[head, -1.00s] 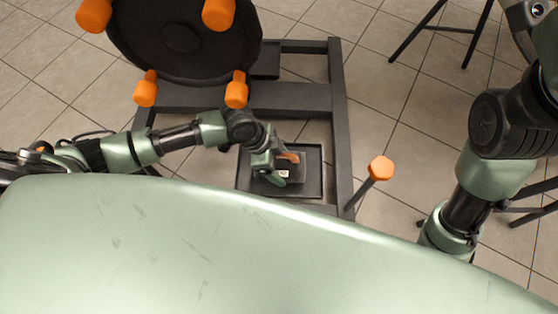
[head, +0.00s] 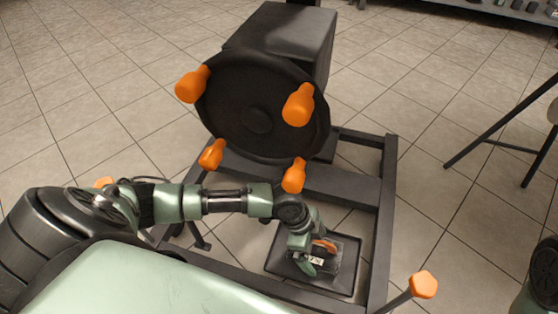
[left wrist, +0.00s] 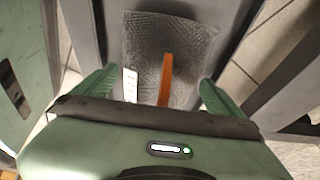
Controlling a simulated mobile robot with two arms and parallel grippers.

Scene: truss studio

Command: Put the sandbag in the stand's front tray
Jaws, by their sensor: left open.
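The sandbag (head: 348,254) is a dark, textured bag with an orange strap and a white label. It lies in the stand's front tray (head: 277,263), a shallow dark tray low in the frame, and my gripper covers part of it. In the left wrist view the sandbag (left wrist: 150,45) lies flat below and ahead of the fingers, its strap running between them. My left gripper (head: 315,257) is open over the bag. In the left wrist view its fingers (left wrist: 157,92) stand wide on either side, not closed on it. My right gripper is out of view.
The stand's dark frame (head: 385,200) surrounds the tray. A round black plate (head: 240,90) with orange knobs stands behind my left arm. An orange-capped post (head: 423,285) rises right of the tray. Tiled floor (head: 430,215) is clear to the right; dark stand legs (head: 500,145) stand beyond.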

